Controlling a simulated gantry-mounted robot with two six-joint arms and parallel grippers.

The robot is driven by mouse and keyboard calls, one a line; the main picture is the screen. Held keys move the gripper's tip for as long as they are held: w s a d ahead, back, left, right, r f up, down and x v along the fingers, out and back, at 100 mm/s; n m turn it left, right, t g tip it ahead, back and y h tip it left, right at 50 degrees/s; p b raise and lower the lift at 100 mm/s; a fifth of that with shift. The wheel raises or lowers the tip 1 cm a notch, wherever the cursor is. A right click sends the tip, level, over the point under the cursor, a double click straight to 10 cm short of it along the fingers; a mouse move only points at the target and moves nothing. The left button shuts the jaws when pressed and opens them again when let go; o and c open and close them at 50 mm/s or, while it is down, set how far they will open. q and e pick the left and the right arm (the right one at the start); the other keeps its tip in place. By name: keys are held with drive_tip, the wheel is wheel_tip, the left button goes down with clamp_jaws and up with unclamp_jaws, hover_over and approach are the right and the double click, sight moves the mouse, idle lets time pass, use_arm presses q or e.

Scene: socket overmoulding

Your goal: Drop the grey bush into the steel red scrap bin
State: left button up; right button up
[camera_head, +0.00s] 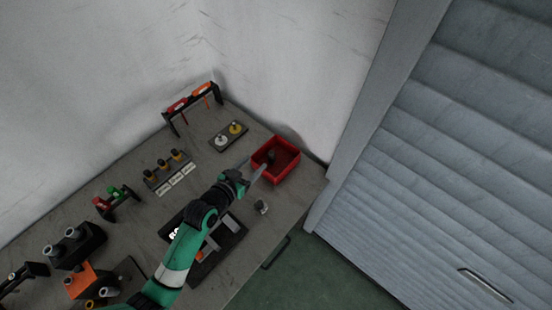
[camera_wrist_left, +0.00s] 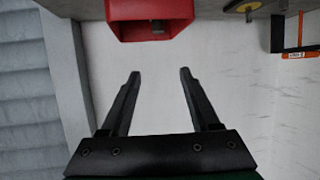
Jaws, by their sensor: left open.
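The red scrap bin (camera_head: 294,172) stands at the table's far right corner, and it also shows at the top of the left wrist view (camera_wrist_left: 122,31). A dark grey cylinder, which looks like the bush (camera_head: 271,155), is inside the bin; it also shows in the left wrist view (camera_wrist_left: 157,27). Another small grey cylindrical part (camera_head: 262,207) stands on the table in front of the bin. My left gripper (camera_head: 259,172) is open beside the bin's near left side. In the left wrist view its fingers (camera_wrist_left: 157,75) are apart with nothing between them.
A dark plate with a white and a yellow part (camera_head: 229,136) lies left of the bin. A tool rack (camera_head: 192,104) stands behind it.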

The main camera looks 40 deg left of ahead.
use_arm(q)
drive_tip(key=shift+v, duration=0.8)
drive_tip(key=shift+d, duration=0.1)
drive_tip(key=w+d+r+m+t+h, duration=0.15)
drive_tip(key=w+r, duration=0.25)
drive_tip(key=r, duration=0.4)
drive_tip(key=w+d+r+t, duration=0.3)
drive_tip(key=w+r, duration=0.2)
drive_tip(key=r, duration=0.3)
drive_tip(key=d+r+m+t+h, duration=0.1)
drive_tip(key=d+r+t, duration=0.15)
drive_tip(key=r, duration=0.85)
drive_tip(key=d+r+m+t+h, duration=0.1)
drive_tip(key=d+r+t, duration=0.15)
drive_tip(key=r, duration=0.85)
drive_tip(key=s+d+r+t, duration=0.25)
drive_tip(key=s+r, duration=0.45)
drive_tip(key=r, duration=0.4)
drive_tip(key=s+d+r+t, duration=0.1)
drive_tip(key=s+r+t, duration=0.2)
drive_tip(key=s+r, duration=0.55)
drive_tip(key=w+r+p, duration=0.1)
drive_tip(key=r+p, duration=1.1)
drive_tip(key=r, duration=0.1)
drive_tip(key=w+r+h+p, duration=0.1)
drive_tip(key=w+r+p, duration=0.1)
drive_tip(key=r+p, duration=1.1)
drive_tip(key=shift+w+d+r+g+p, duration=0.3)
drive_tip(key=shift+r+g, duration=0.1)
drive_tip(key=shift+r, duration=0.15)
